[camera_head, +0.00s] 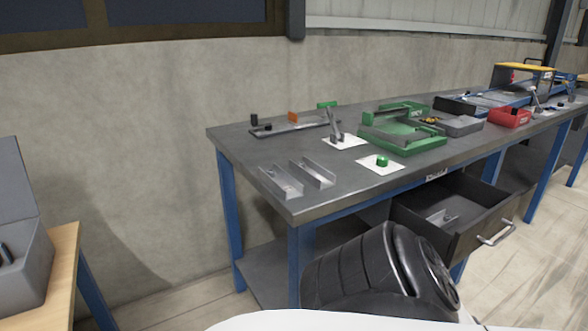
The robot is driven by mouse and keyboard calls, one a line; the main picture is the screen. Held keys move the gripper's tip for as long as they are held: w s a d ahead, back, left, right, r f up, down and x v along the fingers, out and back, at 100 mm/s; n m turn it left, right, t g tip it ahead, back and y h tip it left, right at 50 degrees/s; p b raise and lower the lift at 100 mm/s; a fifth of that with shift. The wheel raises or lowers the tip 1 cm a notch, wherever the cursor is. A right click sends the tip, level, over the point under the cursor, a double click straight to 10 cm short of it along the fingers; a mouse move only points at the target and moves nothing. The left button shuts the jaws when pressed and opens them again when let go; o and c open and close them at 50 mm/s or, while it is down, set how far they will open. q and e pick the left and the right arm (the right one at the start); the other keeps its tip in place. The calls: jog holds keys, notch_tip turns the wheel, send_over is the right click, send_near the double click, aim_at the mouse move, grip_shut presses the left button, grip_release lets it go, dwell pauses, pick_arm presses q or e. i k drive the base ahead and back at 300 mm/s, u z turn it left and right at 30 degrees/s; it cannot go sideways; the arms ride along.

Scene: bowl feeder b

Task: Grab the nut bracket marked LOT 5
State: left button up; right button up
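Two grey metal channel-shaped pieces lie side by side on the near left part of the workbench: a left piece (281,183) and a right piece (318,173). Another small light metal piece (440,217) lies inside the open drawer (470,222) under the bench top. Any of these may be a nut bracket, but no LOT marking is readable at this size. Neither of my grippers is in view.
The workbench (232,147) has blue legs and stands against a concrete wall. A grey box (22,265) sits on a wooden table (62,262) at left.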

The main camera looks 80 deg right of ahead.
aim_at(318, 176)
jog(key=z, duration=2.2)
